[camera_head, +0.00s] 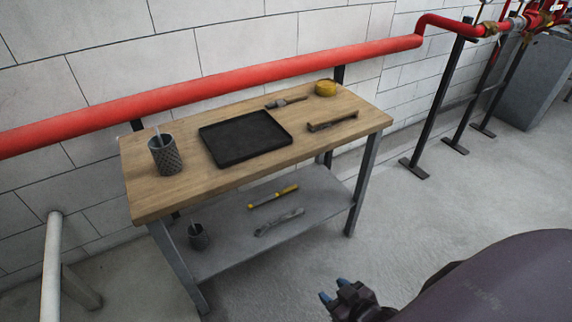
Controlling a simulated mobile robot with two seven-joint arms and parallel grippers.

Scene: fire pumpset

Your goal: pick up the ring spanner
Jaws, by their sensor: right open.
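A grey metal spanner (279,222) lies flat on the lower shelf (225,258) of the workbench, near its front edge. It looks like the ring spanner, but its ends are too small to make out clearly. My right gripper (333,291) is at the bottom of the view, open and empty. It is in front of the bench, apart from the shelf and the spanner. My left gripper is not in view.
A yellow-handled tool (273,196) lies behind the spanner, and a dark cup (198,236) stands left of it. The wooden bench top (180,195) overhangs the shelf and bears a black tray (245,138). A bench leg (363,185) bounds the shelf's right side.

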